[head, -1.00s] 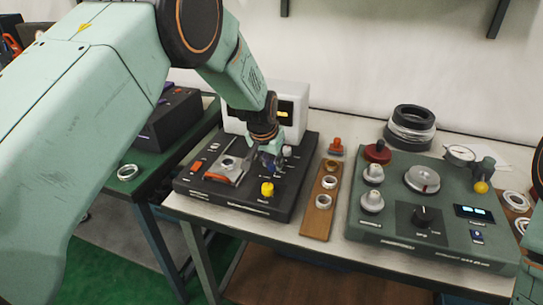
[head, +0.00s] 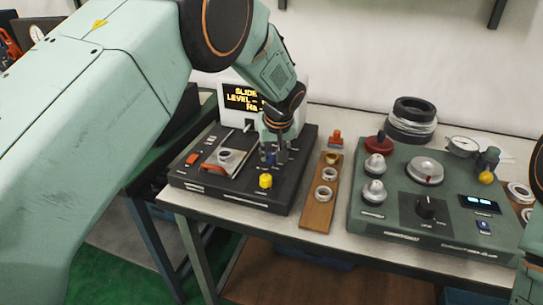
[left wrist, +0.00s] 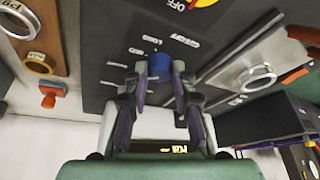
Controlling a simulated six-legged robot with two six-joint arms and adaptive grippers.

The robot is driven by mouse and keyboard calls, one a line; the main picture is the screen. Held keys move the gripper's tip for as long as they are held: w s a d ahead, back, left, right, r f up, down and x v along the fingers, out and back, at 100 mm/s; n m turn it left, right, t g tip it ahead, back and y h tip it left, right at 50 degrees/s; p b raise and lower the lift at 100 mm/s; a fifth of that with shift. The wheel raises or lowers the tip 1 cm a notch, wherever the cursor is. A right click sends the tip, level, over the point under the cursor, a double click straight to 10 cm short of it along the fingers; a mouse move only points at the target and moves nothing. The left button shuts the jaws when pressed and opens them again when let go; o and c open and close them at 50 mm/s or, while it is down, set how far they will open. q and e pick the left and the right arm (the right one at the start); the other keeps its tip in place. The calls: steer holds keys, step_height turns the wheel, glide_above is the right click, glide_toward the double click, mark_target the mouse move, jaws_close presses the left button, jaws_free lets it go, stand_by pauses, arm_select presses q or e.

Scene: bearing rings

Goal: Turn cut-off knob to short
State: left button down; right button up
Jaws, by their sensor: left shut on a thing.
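The cut-off knob appears to be the blue knob (left wrist: 160,67) on the dark panel in the left wrist view. My right gripper is not in view; only part of my right arm shows at the right edge.
A yellow knob (head: 265,181) stands near the console's front. A display (head: 240,98) with yellow text stands behind. A wooden strip with rings (head: 317,217) lies to the right, then a green console (head: 400,222) with several knobs. A metal slide (left wrist: 256,76) lies beside the knob.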

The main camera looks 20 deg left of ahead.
arm_select(q)
steer(key=shift+w+r, duration=0.2)
steer(key=shift+r, duration=0.05)
stand_by(0.3)
steer(key=c, duration=1.4)
jaws_free()
steer(key=shift+c, duration=0.2)
steer(key=o, duration=0.3)
steer(key=shift+s+f, duration=0.15)
steer(key=shift+o, duration=0.2)
steer(key=v, duration=1.2)
